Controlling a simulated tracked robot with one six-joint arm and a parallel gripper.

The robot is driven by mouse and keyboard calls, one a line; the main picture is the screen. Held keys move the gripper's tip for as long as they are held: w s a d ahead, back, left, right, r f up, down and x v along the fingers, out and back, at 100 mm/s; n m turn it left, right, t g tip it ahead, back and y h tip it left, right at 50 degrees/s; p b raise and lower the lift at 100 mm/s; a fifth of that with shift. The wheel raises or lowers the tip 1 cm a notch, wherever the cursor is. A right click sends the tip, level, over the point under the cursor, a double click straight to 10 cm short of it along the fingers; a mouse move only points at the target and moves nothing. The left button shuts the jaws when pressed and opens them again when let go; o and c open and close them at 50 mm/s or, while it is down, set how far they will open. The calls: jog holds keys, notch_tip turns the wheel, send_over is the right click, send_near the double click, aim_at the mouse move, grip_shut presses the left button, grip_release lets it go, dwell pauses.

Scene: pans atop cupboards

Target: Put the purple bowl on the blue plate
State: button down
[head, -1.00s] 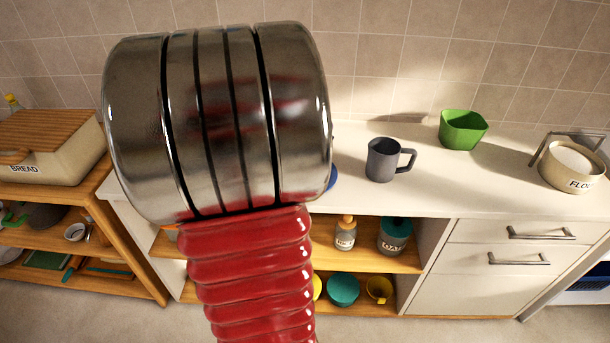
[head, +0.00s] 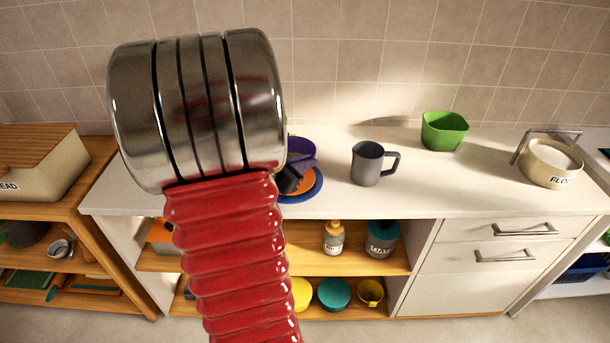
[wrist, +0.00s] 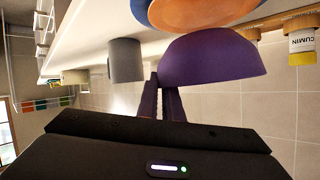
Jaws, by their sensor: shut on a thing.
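The purple bowl (wrist: 212,62) is held at its rim by my gripper (wrist: 163,88). The wrist view is upside down, so the bowl is roughly upright, a little tilted. The blue plate (wrist: 142,10) has an orange round dish (wrist: 195,8) on it. In the head view the purple bowl (head: 300,150) shows partly above the blue plate (head: 318,191) and the orange dish (head: 303,180). My arm hides the left part of all three. The wrist view shows a gap between bowl and plate.
A grey mug (head: 367,165) stands on the white counter (head: 430,190) just right of the plate. A green bowl (head: 443,131) and a flour container (head: 550,163) stand farther right. A bread bin (head: 45,165) is at the left. The counter between mug and flour container is clear in front.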

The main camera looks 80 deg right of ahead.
jog(key=shift+f, duration=2.1)
jog(key=c, duration=1.9)
grip_release()
jog(key=shift+a+r, duration=0.1)
jog(key=shift+v, duration=5.9)
jog(key=shift+w, duration=0.15)
